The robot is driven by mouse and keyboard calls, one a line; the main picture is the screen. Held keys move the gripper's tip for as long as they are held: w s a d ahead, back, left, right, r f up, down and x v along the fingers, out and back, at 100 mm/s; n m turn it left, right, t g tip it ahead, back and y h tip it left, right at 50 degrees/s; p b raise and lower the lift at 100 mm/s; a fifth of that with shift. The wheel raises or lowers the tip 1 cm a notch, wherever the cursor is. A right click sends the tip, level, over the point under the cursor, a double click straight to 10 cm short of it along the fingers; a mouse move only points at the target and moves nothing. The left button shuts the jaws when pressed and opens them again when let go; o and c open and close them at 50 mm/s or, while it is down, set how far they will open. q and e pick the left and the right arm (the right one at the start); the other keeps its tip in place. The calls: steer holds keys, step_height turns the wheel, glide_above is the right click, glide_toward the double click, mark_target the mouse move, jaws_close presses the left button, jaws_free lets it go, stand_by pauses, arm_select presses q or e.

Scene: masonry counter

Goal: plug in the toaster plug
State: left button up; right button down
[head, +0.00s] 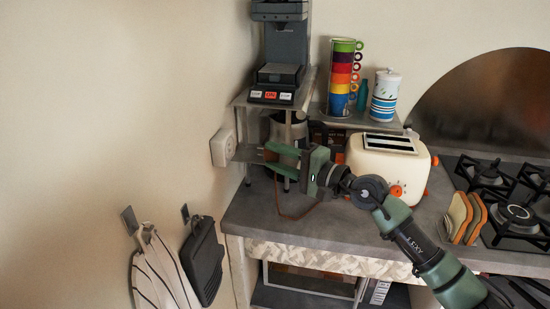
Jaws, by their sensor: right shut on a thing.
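The cream toaster (360,160) with orange knobs stands on the grey counter. A white wall socket (223,147) is on the wall at the left. My right gripper (268,159), with green fingers, is shut on the toaster plug, between the socket and the toaster. The plug itself is mostly hidden by the fingers. A brown cord (289,217) hangs in a loop below the gripper. The fingertips are a little right of the socket, apart from it in the picture. My left gripper is not in view.
A shelf with a black coffee machine (279,45) stands behind the gripper, with a metal jug below. Stacked colourful cups (343,75) and a white canister (385,95) stand behind the toaster. Bread slices (460,217) lie beside the gas hob (515,213).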

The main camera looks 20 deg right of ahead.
mark_target(230, 148)
steer(key=shift+w+a+r, duration=0.1)
steer(key=shift+a, duration=0.15)
steer(key=shift+w+a+p, duration=0.2)
steer(key=shift+a+p, duration=0.1)
steer(key=shift+p, duration=0.1)
steer(key=w+a, duration=0.1)
steer(key=a, duration=0.1)
steer(key=w+a+p, duration=0.1)
steer(key=shift+w+a, duration=0.35)
steer(key=shift+a, duration=0.05)
steer(key=shift+b, duration=0.35)
stand_by(1.4)
steer(key=shift+w+a, duration=0.4)
steer(key=shift+a, duration=0.25)
steer(key=shift+w+a, duration=0.4)
steer(key=shift+a, duration=0.2)
stand_by(0.3)
